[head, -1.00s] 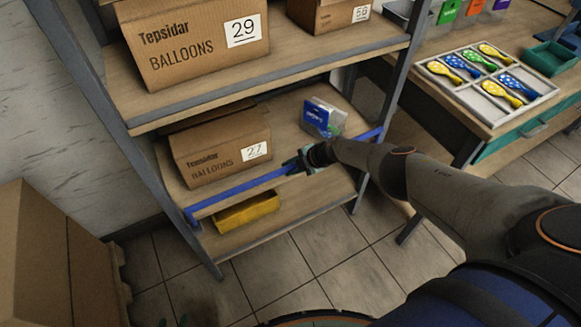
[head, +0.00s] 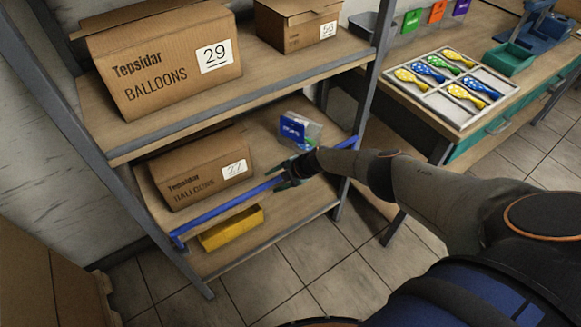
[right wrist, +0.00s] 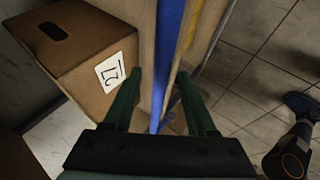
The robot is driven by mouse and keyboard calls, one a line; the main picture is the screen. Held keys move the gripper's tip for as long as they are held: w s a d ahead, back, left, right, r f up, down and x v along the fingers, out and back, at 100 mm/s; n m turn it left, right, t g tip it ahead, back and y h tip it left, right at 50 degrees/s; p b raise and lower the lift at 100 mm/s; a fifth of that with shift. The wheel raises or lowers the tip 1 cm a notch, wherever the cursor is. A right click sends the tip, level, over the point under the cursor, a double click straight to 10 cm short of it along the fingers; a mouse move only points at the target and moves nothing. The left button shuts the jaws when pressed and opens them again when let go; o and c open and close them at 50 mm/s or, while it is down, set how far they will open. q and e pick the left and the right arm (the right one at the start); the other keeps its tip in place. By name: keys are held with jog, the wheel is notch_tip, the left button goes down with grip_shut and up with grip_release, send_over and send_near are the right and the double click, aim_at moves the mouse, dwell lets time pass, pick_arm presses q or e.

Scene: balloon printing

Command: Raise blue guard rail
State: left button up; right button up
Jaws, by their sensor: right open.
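The blue guard rail (head: 232,203) runs across the front of the middle shelf, in front of the box marked 27. In the right wrist view the rail (right wrist: 170,60) passes lengthwise between the two green fingers. My right gripper (head: 284,179) is at the rail, right of its middle, with its fingers (right wrist: 163,100) apart on either side of it. The fingers do not look closed on it. My left gripper is not in view.
The box marked 27 (head: 190,172) and a blue-labelled packet (head: 298,130) sit on the shelf behind the rail. A yellow bin (head: 231,228) is below. The shelf with box 29 (head: 165,62) is above. A table with a balloon tray (head: 420,101) stands at right.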

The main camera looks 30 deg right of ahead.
jog(key=shift+p+v, duration=0.55)
jog(key=shift+v, duration=0.65)
jog(key=shift+s+d+r, duration=0.15)
jog(key=shift+d+r, duration=0.1)
jog(key=shift+r, duration=0.15)
jog(key=v, duration=0.6)
jog(key=shift+s+r, duration=0.15)
jog(key=shift+s, duration=0.05)
jog(key=s+a+m+t+y, duration=0.25)
jog(key=s+a, duration=0.25)
jog(key=a, duration=0.9)
jog(key=s+a+m+t+y, duration=0.15)
jog(key=s+a+m, duration=0.35)
jog(key=a, duration=0.8)
jog(key=s+d+f+m+g+h, duration=0.1)
jog(key=s+d+m+h, duration=0.5)
jog(key=s+d+m, duration=0.4)
jog(key=s+d, duration=0.2)
jog(key=s, duration=0.1)
jog(key=shift+s+d+f+h, duration=0.2)
jog(key=shift+s+d+h, duration=0.1)
jog(key=shift+s, duration=0.1)
